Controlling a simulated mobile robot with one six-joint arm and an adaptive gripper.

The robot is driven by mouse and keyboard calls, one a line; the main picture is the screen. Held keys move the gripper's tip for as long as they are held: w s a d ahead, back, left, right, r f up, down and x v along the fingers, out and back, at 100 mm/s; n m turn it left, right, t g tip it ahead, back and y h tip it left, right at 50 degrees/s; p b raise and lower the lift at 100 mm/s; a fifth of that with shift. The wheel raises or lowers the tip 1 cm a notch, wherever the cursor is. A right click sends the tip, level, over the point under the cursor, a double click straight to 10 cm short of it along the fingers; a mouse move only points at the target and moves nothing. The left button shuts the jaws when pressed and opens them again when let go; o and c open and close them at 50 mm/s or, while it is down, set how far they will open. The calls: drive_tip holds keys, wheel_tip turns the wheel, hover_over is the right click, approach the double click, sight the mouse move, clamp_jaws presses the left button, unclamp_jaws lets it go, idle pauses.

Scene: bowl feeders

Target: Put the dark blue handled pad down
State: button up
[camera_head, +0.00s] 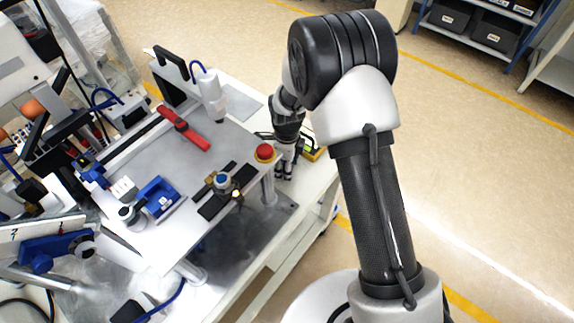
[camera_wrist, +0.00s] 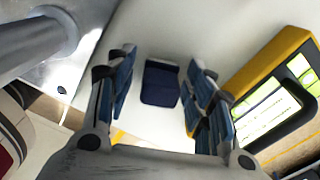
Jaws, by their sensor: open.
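The dark blue handled pad (camera_wrist: 160,88) lies on a white surface in the wrist view. It sits between my two fingers, with a visible gap on each side. My gripper (camera_wrist: 160,95) is open, its fingers to the left and right of the pad. In the head view my gripper (camera_head: 284,168) points down beside the raised grey worktable, low over the white bench. I cannot make out the pad in the head view; my gripper seems to cover it.
A yellow device with a lit screen (camera_wrist: 275,105) stands close to the right of my fingers; it also shows in the head view (camera_head: 312,153). A metal post (camera_wrist: 35,42) is at the left. The raised worktable carries a red button (camera_head: 265,152) near my gripper.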

drive_tip(key=shift+r, duration=0.1)
drive_tip(key=s+d+r+n+t+p, duration=0.1)
drive_tip(key=d+r+n+p, duration=0.1)
drive_tip(key=r, duration=0.8)
drive_tip(key=s+d+r+n+p, duration=0.1)
drive_tip(key=r+p, duration=0.1)
drive_tip(key=r, duration=0.9)
drive_tip(key=s+d+r+n+t, duration=0.1)
drive_tip(key=s+d+r+n, duration=0.5)
drive_tip(key=r, duration=0.4)
drive_tip(key=s+d+r+n+t, duration=0.1)
drive_tip(key=s+d+r+n, duration=0.1)
drive_tip(key=s+n, duration=0.4)
drive_tip(key=s+d+r+n+t, duration=0.1)
drive_tip(key=s+d+r+n, duration=0.2)
drive_tip(key=s+n, duration=0.3)
drive_tip(key=s, duration=0.5)
drive_tip(key=shift+s+d+r+t, duration=0.2)
drive_tip(key=shift+s+r+t, duration=0.1)
drive_tip(key=shift+s, duration=0.1)
drive_tip(key=shift+c, duration=0.4)
